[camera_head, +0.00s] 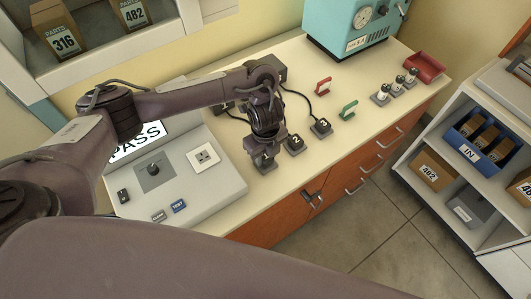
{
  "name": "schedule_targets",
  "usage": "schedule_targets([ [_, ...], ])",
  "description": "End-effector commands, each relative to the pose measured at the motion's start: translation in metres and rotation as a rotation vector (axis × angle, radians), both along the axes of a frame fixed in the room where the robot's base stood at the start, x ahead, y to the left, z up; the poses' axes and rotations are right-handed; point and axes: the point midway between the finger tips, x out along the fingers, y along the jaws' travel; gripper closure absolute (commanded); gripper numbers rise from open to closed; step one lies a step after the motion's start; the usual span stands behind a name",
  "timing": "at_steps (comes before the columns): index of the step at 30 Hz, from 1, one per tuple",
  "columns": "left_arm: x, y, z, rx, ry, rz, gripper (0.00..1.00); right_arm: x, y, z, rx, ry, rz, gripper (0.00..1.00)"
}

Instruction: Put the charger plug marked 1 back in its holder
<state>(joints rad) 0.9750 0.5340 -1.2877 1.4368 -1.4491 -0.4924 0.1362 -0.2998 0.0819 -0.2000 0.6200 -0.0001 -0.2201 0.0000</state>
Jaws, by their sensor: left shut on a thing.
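My left gripper (264,148) points down over the counter, shut on a dark thing that its fingers mostly hide. It appears to be the charger plug marked 1, but no mark shows. A small grey holder (265,164) sits on the counter directly below the fingers, in line with the other plugs. I cannot tell whether the held plug touches it. The plug marked 2 (296,144) and the plug marked 3 (321,127) stand just to the right, each on a grey base. My right gripper is out of view.
Red (323,86) and green (348,109) brackets, a teal machine (345,30) and a red tray (424,67) are right.

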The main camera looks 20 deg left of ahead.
Motion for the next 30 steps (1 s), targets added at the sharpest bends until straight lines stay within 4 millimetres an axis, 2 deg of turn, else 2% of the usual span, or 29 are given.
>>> schedule_targets([
  [17,0.0002,0.0000,-0.0001,0.000,0.000,0.000,1.00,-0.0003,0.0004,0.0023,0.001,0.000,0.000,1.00],
  [30,0.0002,0.0000,-0.0080,0.000,0.000,0.000,1.00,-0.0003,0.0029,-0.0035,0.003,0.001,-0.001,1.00],
])
